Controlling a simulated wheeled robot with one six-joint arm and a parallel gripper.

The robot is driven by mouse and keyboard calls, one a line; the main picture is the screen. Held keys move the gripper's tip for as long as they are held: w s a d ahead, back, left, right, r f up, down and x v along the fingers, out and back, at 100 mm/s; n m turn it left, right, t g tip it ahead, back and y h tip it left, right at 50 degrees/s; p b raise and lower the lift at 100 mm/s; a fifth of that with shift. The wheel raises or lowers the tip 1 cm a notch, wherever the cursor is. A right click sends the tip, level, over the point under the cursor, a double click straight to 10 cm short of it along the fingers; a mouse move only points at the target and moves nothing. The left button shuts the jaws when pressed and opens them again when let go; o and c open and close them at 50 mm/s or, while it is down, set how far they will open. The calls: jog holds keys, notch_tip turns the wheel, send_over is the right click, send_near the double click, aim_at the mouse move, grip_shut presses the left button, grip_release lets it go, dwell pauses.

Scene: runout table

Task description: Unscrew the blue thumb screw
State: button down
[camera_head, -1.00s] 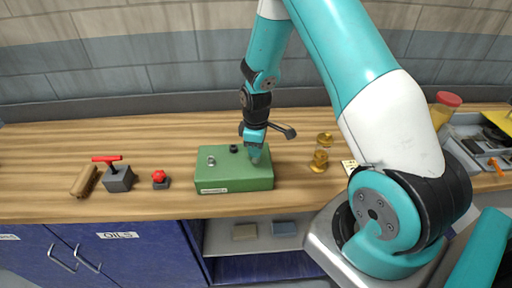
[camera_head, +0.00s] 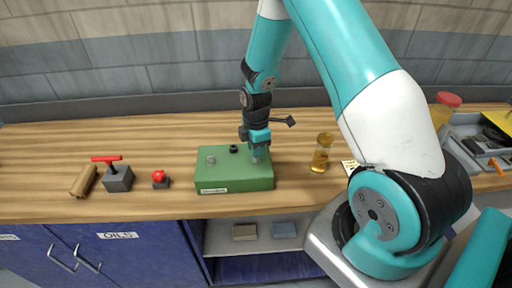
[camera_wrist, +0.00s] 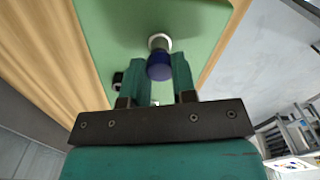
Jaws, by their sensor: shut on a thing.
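The blue thumb screw (camera_wrist: 159,67) shows in the wrist view as a dark blue round head below a silver collar on the green box (camera_wrist: 115,30). My gripper (camera_wrist: 161,72) has its two teal fingers on either side of the blue head, shut on it. In the head view, my gripper (camera_head: 258,156) points down at the right part of the green box (camera_head: 235,180), which sits on the wooden bench. The screw is hidden there behind the fingers.
The box top also carries a silver fitting (camera_head: 210,161) and a black knob (camera_head: 234,148). A red-handled grey block (camera_head: 118,180), a red knob (camera_head: 158,177) and a tan roll (camera_head: 83,181) lie left. An amber-and-gold object (camera_head: 321,152) stands right.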

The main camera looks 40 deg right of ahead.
jog(key=n, duration=0.4)
jog(key=shift+n, duration=0.3)
jog(key=shift+n, duration=0.8)
jog(key=n, duration=0.3)
jog(key=shift+n, duration=1.2)
jog(key=c, duration=1)
grip_release()
